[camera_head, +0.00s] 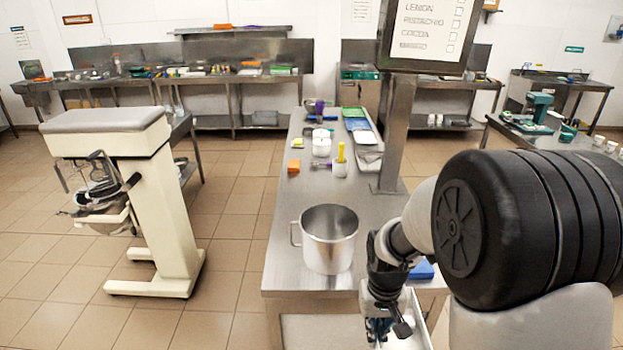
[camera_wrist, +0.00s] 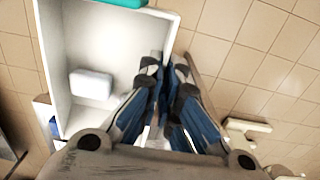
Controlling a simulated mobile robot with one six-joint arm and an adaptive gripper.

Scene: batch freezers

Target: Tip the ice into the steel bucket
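The steel bucket (camera_head: 329,241), with a handle on its left, stands upright near the front edge of the steel table. My gripper (camera_head: 385,326) is to the right of and lower than the bucket, beside the table's front end. In the wrist view, the fingers (camera_wrist: 165,70) are close together, one on each side of a white bin's wall, and appear shut on it. The bin (camera_wrist: 58,60) also shows partly behind the gripper in the head view (camera_head: 418,322). One pale, rounded block (camera_wrist: 92,84), apparently ice, lies inside the bin.
The steel table (camera_head: 290,270) carries an orange block (camera_head: 294,166), a white cup with a yellow item (camera_head: 340,166) and trays farther back. A sign post (camera_head: 395,130) rises at its right side. A cream mixer (camera_head: 150,200) stands left, across clear floor.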

